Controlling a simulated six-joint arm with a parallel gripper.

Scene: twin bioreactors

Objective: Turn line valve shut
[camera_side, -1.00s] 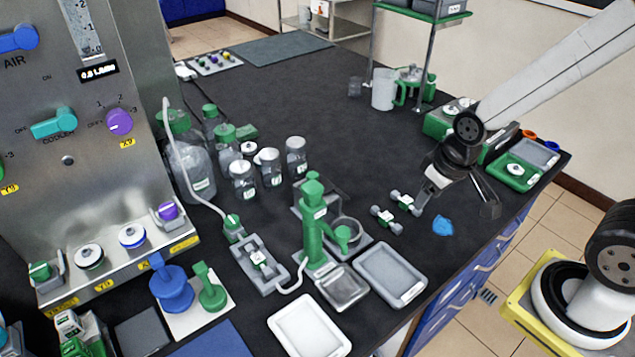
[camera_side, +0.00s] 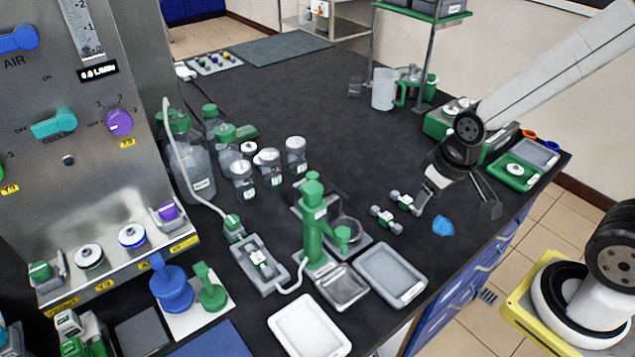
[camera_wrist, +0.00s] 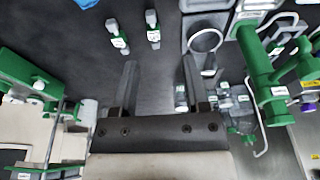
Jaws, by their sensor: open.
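A clear tube runs from the large bottle to a green-topped grey fitting (camera_side: 234,226) in the side view. Beside it, a grey block (camera_side: 250,277) holds a small white-and-green valve-like piece (camera_side: 258,260). I cannot tell for sure which is the line valve. My gripper (camera_side: 458,205) is open and empty above the right part of the bench, well away from both. In the wrist view its two fingers (camera_wrist: 160,70) are apart with bare bench between them. Two small white-and-green fittings, (camera_wrist: 116,36) and (camera_wrist: 152,30), lie beyond the fingertips.
A green stand (camera_side: 314,225) rises between my gripper and the block. Grey (camera_side: 418,293) and white (camera_side: 310,330) trays lie near the front edge. Several jars and bottles stand behind. A blue piece (camera_side: 442,226) lies near my gripper. The back middle bench is clear.

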